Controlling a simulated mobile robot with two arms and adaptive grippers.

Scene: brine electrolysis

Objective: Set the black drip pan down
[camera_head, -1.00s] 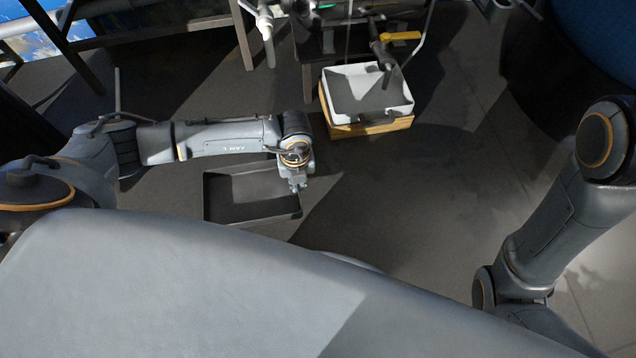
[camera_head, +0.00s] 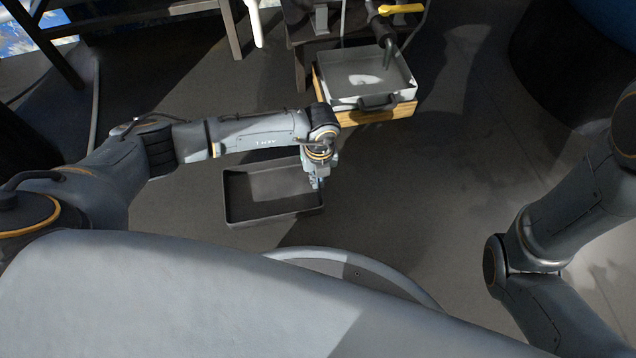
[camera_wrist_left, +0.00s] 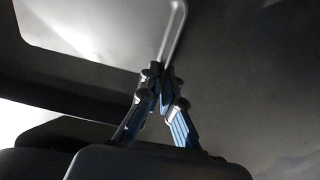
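The black drip pan (camera_head: 275,216) is a shallow dark rectangular tray, low over the floor at the middle left of the head view. My left gripper (camera_head: 317,183) is at its right side. In the left wrist view, the gripper's fingertips (camera_wrist_left: 161,73) close together on a thin bar-like handle at the pan's edge. The pan's dark wall (camera_wrist_left: 72,76) and lit inside fill the upper left there. The pan looks about level. I cannot tell whether its underside touches the floor. My right gripper is out of view; only its arm shows at the right.
A pale tray (camera_head: 408,82) with a front handle sits on a wooden block (camera_head: 375,115) beyond the pan. A tap with a yellow lever (camera_head: 402,9) is above it. Dark frame legs (camera_head: 230,30) stand behind. The floor (camera_head: 430,200) to the right is clear.

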